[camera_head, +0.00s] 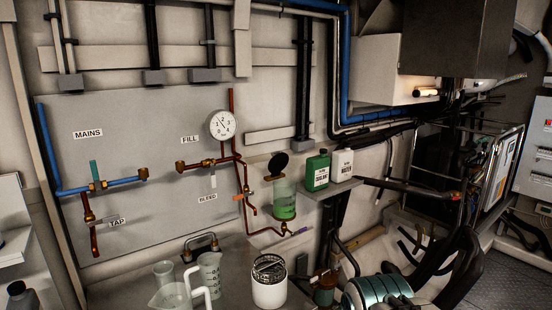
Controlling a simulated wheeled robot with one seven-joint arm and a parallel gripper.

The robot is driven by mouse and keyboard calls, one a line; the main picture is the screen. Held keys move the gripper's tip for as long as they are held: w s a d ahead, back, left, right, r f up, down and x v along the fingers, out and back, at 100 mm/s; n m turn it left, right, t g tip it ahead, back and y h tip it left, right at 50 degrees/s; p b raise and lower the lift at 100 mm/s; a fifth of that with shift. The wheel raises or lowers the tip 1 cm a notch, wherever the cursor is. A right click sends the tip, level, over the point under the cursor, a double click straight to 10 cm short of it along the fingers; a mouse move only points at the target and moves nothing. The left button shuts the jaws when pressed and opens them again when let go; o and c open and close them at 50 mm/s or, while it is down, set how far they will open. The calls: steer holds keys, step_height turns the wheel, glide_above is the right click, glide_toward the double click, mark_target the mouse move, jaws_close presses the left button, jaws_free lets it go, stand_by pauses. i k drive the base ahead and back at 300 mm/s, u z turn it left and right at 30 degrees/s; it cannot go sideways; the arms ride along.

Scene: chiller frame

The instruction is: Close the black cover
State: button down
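The black cover (278,165) is a round dark disc on the wall side of the room, near the picture's middle. It stands tilted up above a clear cylinder (284,200) with green liquid in its lower part. My gripper is not in view.
A green bottle (317,171) and a white bottle (342,165) stand on a shelf right of the cylinder. Copper pipes and a gauge (222,124) are to its left. Below are clear jugs (209,272) and a white canister (269,288).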

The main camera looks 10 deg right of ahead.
mark_target(279, 161)
steer(key=z, duration=0.95)
steer(key=i, duration=0.75)
